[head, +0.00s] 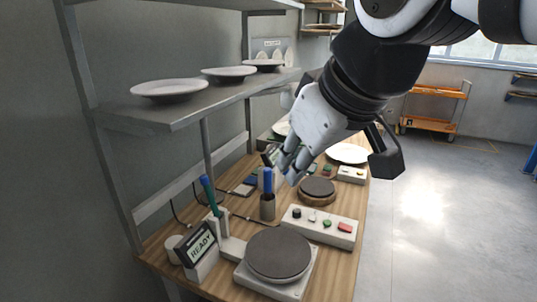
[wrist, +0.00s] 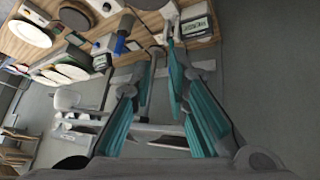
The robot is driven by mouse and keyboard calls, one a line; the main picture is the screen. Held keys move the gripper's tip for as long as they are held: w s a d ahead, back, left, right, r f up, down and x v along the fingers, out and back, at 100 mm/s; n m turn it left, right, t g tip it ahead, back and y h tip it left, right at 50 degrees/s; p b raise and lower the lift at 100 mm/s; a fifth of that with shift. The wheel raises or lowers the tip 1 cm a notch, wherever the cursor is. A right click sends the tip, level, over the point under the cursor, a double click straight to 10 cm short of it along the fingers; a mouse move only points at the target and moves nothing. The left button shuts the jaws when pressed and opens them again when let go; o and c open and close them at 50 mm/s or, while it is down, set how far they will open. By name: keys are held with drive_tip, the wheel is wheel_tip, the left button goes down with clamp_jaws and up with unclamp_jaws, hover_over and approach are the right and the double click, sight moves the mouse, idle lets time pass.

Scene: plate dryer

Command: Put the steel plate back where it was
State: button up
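No plate here stands out clearly as steel. Three pale plates with dark undersides, a near one (head: 169,89), a middle one (head: 229,72) and a far one (head: 263,63), rest on the grey shelf (head: 150,118). A white plate (head: 348,153) lies at the back right of the wooden table; it also shows in the wrist view (wrist: 30,33). Another plate (head: 281,128) is partly hidden behind my gripper. My gripper (head: 284,165) is above the table, right of the shelf. In the wrist view its teal fingers (wrist: 158,88) are apart, with nothing visibly held.
A dark disc (head: 278,253) on a white base, a button panel (head: 318,227), a READY sign (head: 199,248), a teal pen (head: 208,193) and a blue pen (head: 267,180) occupy the table (head: 340,262). The floor at right is clear before an orange cart (head: 430,124).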

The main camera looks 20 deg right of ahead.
drive_tip(key=s+d+f+m+g, duration=0.1)
drive_tip(key=s+f+m, duration=0.2)
drive_tip(key=s+f, duration=0.3)
drive_tip(key=shift+f, duration=0.95)
drive_tip(key=shift+w, duration=0.1)
